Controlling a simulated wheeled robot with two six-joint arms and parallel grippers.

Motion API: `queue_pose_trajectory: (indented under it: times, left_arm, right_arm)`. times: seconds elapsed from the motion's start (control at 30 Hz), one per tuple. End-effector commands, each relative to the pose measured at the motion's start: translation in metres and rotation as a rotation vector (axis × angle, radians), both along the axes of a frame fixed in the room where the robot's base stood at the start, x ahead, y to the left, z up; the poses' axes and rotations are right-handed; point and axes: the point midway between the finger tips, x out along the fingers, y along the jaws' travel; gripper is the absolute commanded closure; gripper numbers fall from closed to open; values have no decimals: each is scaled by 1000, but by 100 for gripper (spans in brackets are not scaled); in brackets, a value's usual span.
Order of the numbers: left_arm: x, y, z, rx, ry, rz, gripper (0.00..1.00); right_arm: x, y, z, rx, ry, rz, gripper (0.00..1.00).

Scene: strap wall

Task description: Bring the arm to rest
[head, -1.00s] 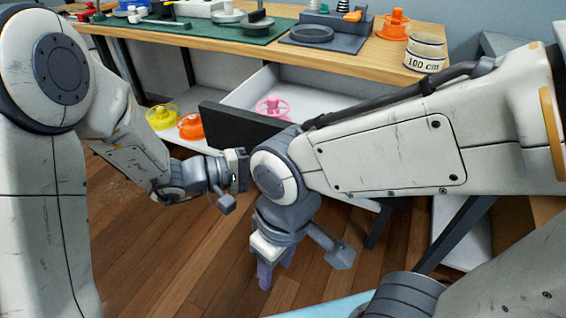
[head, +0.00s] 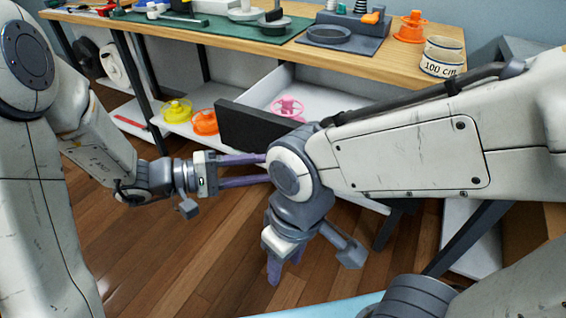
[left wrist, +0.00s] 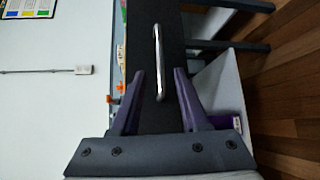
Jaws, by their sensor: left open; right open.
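My left gripper (head: 264,168) reaches in from the left in the head view, its purple fingers pointing right and apart. The right forearm hides part of the drawer.
The drawer (head: 262,136) stands pulled out under the wooden workbench (head: 400,68), with a pink spool (head: 287,107) inside. Yellow (head: 176,111) and orange (head: 204,122) spools sit on the lower shelf. Spools and tape rolls stand on the bench top. Wooden floor (head: 150,255) is open in front.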

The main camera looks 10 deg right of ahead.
Motion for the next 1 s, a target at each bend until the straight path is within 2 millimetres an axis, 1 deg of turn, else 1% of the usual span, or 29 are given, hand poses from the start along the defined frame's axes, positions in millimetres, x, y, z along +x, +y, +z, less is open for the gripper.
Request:
queue_pose_trajectory:
  times: [0.03,0.1,0.2,0.67,0.77,0.87,0.97,1.0]
  left_arm:
    - [0,8,2,1,-1,5,55]
    - [-1,15,3,0,0,3,55]
    - [-2,21,3,0,0,1,55]
    - [-3,22,3,0,0,-1,55]
    - [-7,22,1,18,10,-15,55]
    - [-26,23,-13,108,61,-78,55]
    - [-60,34,-40,304,140,-177,55]
    - [-74,44,-53,408,168,-213,55]
  right_arm:
    - [0,0,2,0,0,0,50]
    - [0,0,3,0,0,0,50]
    - [0,0,3,0,0,0,50]
    - [0,0,3,0,0,0,50]
    - [0,0,3,0,0,0,50]
    - [0,0,3,0,0,0,50]
    - [0,0,3,0,0,0,50]
    - [0,0,3,0,0,0,50]
